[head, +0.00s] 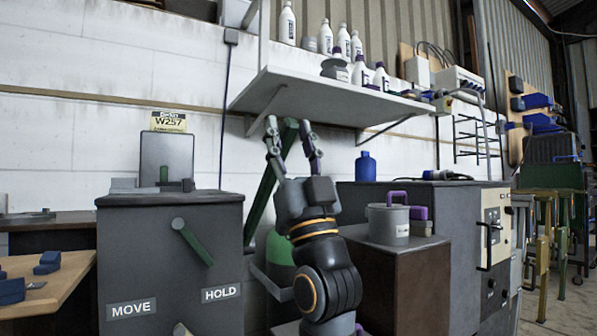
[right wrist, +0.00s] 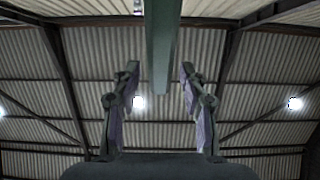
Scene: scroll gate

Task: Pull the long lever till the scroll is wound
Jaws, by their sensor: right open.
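A long green lever (head: 262,199) leans up to the right beside the dark cabinet, its top end by my right gripper (head: 288,125). The right gripper points upward with its fingers apart. In the right wrist view, the lever (right wrist: 162,45) comes down from the top edge between the open fingers (right wrist: 160,68), with a gap on each side. Contact with it does not show. A short green handle (head: 193,243) slants on the cabinet front (head: 150,222), pointing toward the HOLD label (head: 221,293); a MOVE label (head: 131,308) is at left. I cannot identify the scroll. My left gripper is not in view.
A white shelf (head: 300,88) with bottles hangs close above the right gripper. A grey pot (head: 388,223) stands on a brown box at right. A wooden table (head: 50,285) with blue blocks is at lower left. A yellow-and-white card (head: 168,121) tops a grey box.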

